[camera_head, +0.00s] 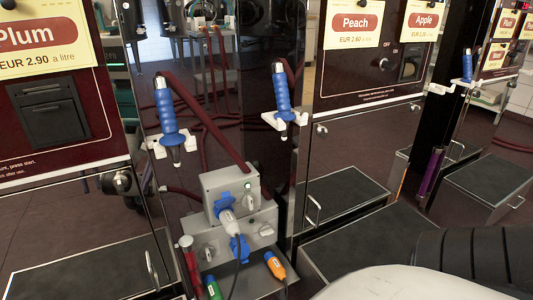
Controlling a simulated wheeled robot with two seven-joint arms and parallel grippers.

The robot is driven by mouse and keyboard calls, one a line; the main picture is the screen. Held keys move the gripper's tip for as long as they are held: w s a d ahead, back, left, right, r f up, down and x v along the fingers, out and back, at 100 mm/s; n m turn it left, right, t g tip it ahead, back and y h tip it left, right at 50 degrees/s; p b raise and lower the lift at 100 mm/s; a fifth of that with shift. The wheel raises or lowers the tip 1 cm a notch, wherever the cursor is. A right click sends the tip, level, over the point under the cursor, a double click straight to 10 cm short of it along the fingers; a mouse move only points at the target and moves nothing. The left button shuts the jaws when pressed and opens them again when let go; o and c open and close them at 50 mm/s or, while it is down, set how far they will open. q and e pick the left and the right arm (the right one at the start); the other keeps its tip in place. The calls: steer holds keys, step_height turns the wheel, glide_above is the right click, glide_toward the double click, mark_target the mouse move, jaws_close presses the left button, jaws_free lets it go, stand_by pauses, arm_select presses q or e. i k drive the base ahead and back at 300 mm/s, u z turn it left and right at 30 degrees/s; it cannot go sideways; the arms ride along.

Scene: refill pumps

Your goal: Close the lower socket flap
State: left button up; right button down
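A grey socket box (214,183) stands in the middle on a stepped grey housing. Its upper socket has a blue flap (220,206), and a grey-white plug (229,222) with a dark cable sits at it. The lower socket's blue flap (239,248) shows just below the plug, on the lower part of the housing (262,228). The plug and cable partly cover this area, and I cannot tell how far the lower flap stands open. Neither of my grippers is in view.
An orange connector (274,265), a green one (213,288) and a red-handled one (190,258) are at the housing's foot. Blue nozzles (167,112) (281,90) hang in white holders above, with dark red hoses. Dark steps (345,194) lie to the right.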

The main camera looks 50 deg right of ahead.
mark_target(245, 248)
steer(key=z, duration=0.5)
steer(key=i, duration=0.35)
steer(key=z, duration=0.3)
